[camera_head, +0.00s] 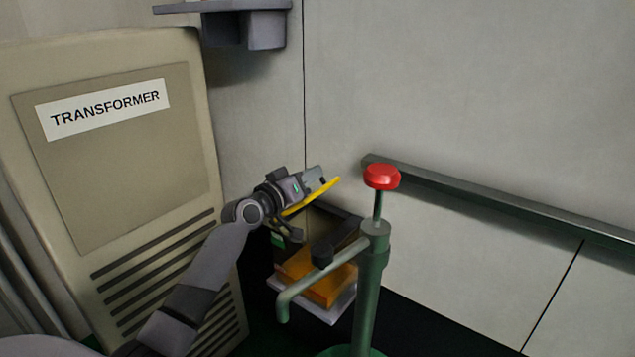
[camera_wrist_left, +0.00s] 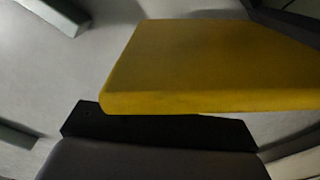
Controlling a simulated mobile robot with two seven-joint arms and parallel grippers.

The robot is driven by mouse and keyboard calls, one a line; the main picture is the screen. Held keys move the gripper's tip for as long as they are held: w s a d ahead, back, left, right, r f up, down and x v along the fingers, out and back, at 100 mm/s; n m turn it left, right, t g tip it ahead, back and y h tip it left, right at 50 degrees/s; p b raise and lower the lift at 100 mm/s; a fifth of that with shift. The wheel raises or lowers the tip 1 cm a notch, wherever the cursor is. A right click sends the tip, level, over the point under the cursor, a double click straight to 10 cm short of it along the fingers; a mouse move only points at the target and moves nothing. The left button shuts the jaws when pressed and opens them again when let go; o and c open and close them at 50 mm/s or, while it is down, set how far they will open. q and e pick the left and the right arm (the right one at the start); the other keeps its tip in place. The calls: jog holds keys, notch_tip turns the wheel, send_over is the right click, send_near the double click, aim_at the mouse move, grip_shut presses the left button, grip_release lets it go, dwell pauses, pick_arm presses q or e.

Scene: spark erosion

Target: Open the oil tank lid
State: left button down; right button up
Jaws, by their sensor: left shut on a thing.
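A yellow plate, which looks like the oil tank lid (camera_head: 326,194), shows almost edge-on in the head view, raised and tilted above a dark open box (camera_head: 325,218). The box looks like the tank; part of it is hidden by my left arm and the green pump. My left gripper (camera_head: 318,181) is at the yellow plate and shut on it. In the left wrist view the yellow lid (camera_wrist_left: 215,65) fills the middle and right, close above a dark gripper part (camera_wrist_left: 160,130). The exact contact is hidden. My right gripper is not in view.
A green hand pump (camera_head: 365,290) with a red knob (camera_head: 381,177) and a side spout stands just right of the box. An orange block (camera_head: 325,288) lies below the box opening. The transformer cabinet (camera_head: 110,170) stands left. A rail (camera_head: 500,205) runs along the wall.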

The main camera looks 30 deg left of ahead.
pick_arm(q)
jog(key=a+f+n+b, duration=0.1)
jog(key=a+n+b, duration=0.1)
jog(key=a+n, duration=0.8)
jog(key=shift+w+a+n+b, duration=0.35)
jog(key=shift+w+a+n, duration=0.05)
jog(key=shift+n, duration=0.1)
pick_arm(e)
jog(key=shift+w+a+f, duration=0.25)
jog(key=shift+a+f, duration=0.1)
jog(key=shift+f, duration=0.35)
pick_arm(q)
jog(key=shift+f, duration=0.1)
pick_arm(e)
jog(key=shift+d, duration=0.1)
pick_arm(q)
jog(key=c, duration=1.3)
grip_release()
jog(key=shift+o, duration=0.7)
jog(key=shift+r, duration=0.2)
